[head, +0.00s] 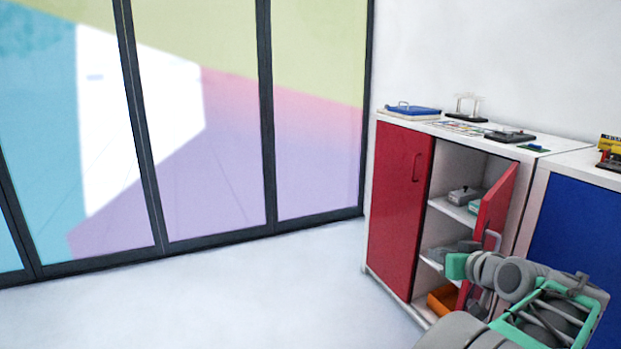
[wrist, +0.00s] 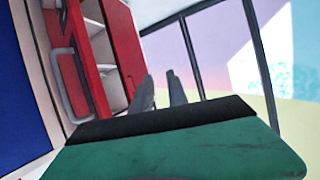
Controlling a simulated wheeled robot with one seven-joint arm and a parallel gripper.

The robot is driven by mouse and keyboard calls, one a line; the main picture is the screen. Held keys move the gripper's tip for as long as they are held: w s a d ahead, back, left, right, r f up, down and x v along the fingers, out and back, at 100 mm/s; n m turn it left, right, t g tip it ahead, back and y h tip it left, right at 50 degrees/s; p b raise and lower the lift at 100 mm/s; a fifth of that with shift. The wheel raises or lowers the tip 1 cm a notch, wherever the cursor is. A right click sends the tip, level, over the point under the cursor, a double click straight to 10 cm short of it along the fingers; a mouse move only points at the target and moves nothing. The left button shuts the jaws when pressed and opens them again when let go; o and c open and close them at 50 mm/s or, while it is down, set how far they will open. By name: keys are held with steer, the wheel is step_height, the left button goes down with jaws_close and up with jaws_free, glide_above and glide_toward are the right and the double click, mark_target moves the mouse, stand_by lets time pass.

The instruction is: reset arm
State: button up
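My arm reaches in from the lower right of the head view, in front of the red cabinet (head: 400,200). My gripper (wrist: 160,78) shows in the wrist view with its two grey fingers apart and nothing between them. It is open and empty. The cabinet's left door is shut. Its right door (head: 495,212) stands open, and it also shows in the wrist view (wrist: 72,85). My arm hides the lower part of this door and some of the lower shelves.
Grey items (head: 465,195) and an orange bin (head: 442,299) are inside the cabinet. A blue tray (head: 410,111) and small models stand on top. A blue-fronted cabinet (head: 575,235) adjoins at right. The floor (head: 230,300) is clear at left, before large glass panels (head: 200,120).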

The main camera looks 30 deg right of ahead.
steer(key=w+a+r+n+g+y+p, duration=0.1)
steer(key=w+a+g+y+p, duration=0.2)
steer(key=a, duration=0.6)
steer(key=w+a+r+n+p, duration=0.15)
steer(key=w+a+p, duration=0.25)
steer(key=a, duration=0.6)
steer(key=w+a+r+n+g+y+p, duration=0.1)
steer(key=w+a+r+g+y+p, duration=0.2)
steer(key=a, duration=0.6)
steer(key=s+a+n+g+p, duration=0.1)
steer(key=s+a+p, duration=0.3)
steer(key=s+a, duration=0.2)
steer(key=s+a+n+g+h+p, duration=0.1)
steer(key=s+a+p, duration=0.4)
steer(key=a, duration=0.6)
steer(key=shift+s+a+g, duration=0.15)
steer(key=shift+s+g, duration=0.35)
steer(key=shift+g, duration=0.1)
